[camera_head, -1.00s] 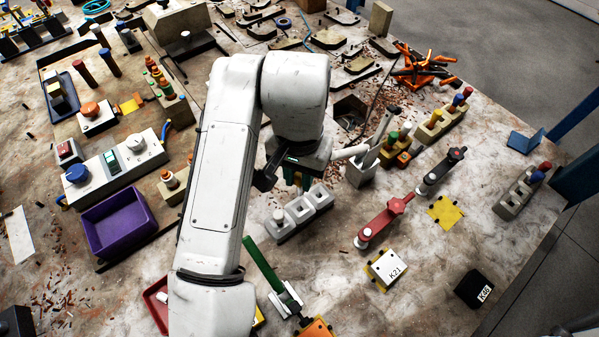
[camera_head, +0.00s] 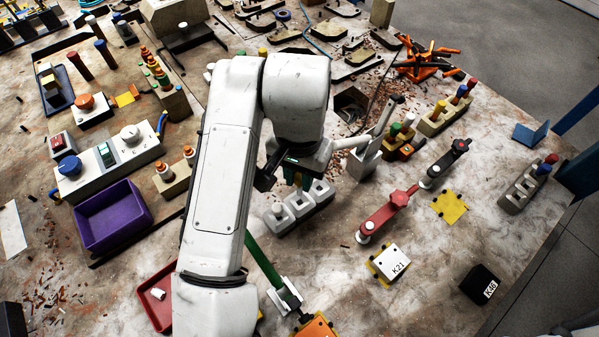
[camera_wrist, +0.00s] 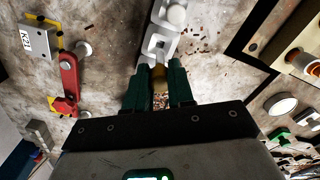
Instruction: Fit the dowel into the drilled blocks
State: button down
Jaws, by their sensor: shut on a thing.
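The drilled blocks (camera_head: 310,203) are a row of light grey blocks with square openings, lying on the bench just below my gripper in the head view. A white round peg (camera_head: 278,209) stands in the left block; it also shows at the top of the wrist view (camera_wrist: 176,15). My gripper (camera_wrist: 160,68) has green fingers shut on a tan-brown dowel (camera_wrist: 160,76), of which only a short piece shows. The dowel is at the near end of the row of blocks (camera_wrist: 161,45). I cannot tell whether it touches or enters a hole. In the head view my arm hides most of the gripper.
A red clamp lever (camera_head: 388,214) and a white K21 block (camera_head: 390,263) lie right of the blocks. A purple tray (camera_head: 112,219) is at left, and a green-handled tool (camera_head: 263,262) lies in front.

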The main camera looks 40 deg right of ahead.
aim_at(299, 194)
jog(key=shift+f, duration=0.1)
dwell(0.3)
jog(key=shift+f+b, duration=1.6)
jog(key=shift+f, duration=0.35)
jog(key=shift+f+b, duration=0.8)
jog(key=shift+f, duration=0.15)
jog(key=c, duration=0.9)
grip_release()
notch_tip(299, 194, up, 11)
jog(key=shift+f+p, duration=0.1)
jog(key=shift+p, duration=0.6)
